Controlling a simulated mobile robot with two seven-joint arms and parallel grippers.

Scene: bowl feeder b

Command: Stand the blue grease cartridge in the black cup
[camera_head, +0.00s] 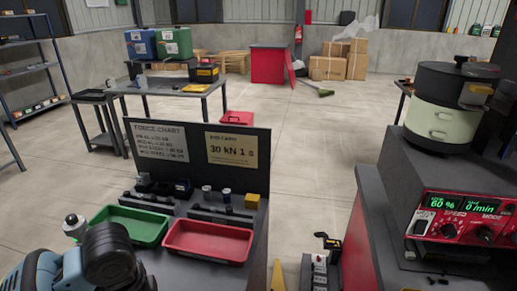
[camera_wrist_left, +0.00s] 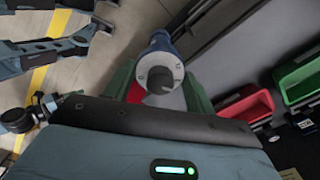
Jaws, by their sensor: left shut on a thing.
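In the left wrist view, my left gripper (camera_wrist_left: 160,92) has green fingers shut around a blue cartridge (camera_wrist_left: 157,42). A pale collar with a dark round centre faces the camera. In the head view, my left arm comes in at the bottom left and its fingertips are hidden. A small silver and white round part (camera_head: 75,226) shows just beyond it, left of the green tray; I cannot tell if it belongs to the cartridge. My right gripper is out of view.
A green tray (camera_head: 112,209) and a red tray (camera_head: 250,231) lie at the bench front. Small parts stand in holders behind them, before an upright dark panel (camera_head: 187,141). A bowl feeder (camera_head: 443,125) and red control box (camera_head: 466,218) occupy the right bench.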

